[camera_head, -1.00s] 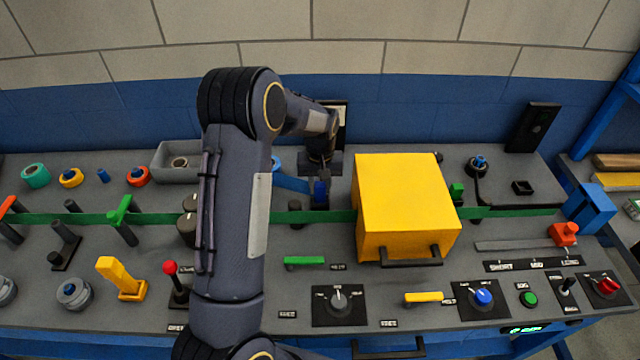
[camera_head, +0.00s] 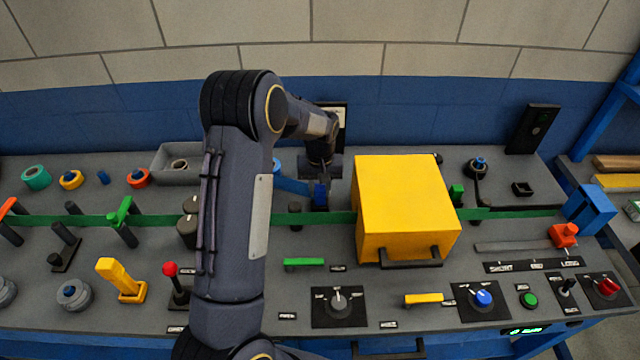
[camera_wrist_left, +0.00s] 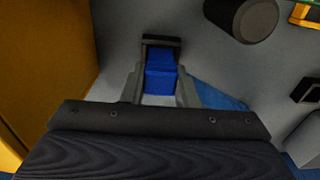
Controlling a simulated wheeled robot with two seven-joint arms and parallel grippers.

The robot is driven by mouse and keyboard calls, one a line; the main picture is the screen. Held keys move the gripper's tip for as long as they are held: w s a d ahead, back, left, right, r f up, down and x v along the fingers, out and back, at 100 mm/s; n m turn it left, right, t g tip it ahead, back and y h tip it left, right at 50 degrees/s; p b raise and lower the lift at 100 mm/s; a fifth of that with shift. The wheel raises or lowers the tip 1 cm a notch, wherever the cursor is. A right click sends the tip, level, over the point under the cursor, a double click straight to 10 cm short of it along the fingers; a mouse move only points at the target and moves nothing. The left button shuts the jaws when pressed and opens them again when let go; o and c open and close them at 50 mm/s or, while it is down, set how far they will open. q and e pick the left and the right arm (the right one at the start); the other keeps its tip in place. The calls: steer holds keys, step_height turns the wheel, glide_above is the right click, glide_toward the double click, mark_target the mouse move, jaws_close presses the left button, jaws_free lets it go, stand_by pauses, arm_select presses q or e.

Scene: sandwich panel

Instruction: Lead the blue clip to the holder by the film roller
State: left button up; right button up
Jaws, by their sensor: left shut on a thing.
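The blue clip (camera_head: 320,194) is between the fingers of my left gripper (camera_head: 320,204), just left of the yellow box. In the left wrist view my left gripper (camera_wrist_left: 161,88) is shut on the blue clip (camera_wrist_left: 160,72), with a finger at each side. A dark bracket-like piece (camera_wrist_left: 161,41) shows at the clip's far end; I cannot tell whether it is the holder. A blue strip, apparently film (camera_head: 291,185), lies left of the gripper and also shows in the wrist view (camera_wrist_left: 217,94). My arm hides part of the roller area. My right gripper is out of view.
The large yellow box (camera_head: 405,205) stands close on the right of the gripper. A dark post (camera_head: 295,215) stands to its left front. A green belt (camera_head: 330,216) runs along the bench. Knobs and levers, including a dial (camera_head: 338,302), line the front edge.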

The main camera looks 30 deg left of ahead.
arm_select(q)
step_height(320, 180, down, 3)
steer(key=shift+r, duration=0.2)
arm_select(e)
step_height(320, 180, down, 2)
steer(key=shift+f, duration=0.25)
arm_select(q)
steer(key=o, duration=1.1)
steer(key=shift+c, duration=0.2)
steer(key=shift+r, duration=0.15)
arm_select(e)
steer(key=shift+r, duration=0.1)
arm_select(q)
step_height(320, 180, up, 3)
steer(key=shift+f+p, duration=0.1)
steer(key=shift+p, duration=1.05)
step_height(320, 180, up, 4)
steer(key=p, duration=0.2)
steer(key=shift+s+d+p, duration=0.1)
steer(key=shift+d+p, duration=0.05)
steer(key=shift+p, duration=0.15)
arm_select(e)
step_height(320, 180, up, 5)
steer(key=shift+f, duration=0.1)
arm_select(q)
steer(key=shift+a, duration=0.2)
steer(key=shift+r, duration=0.2)
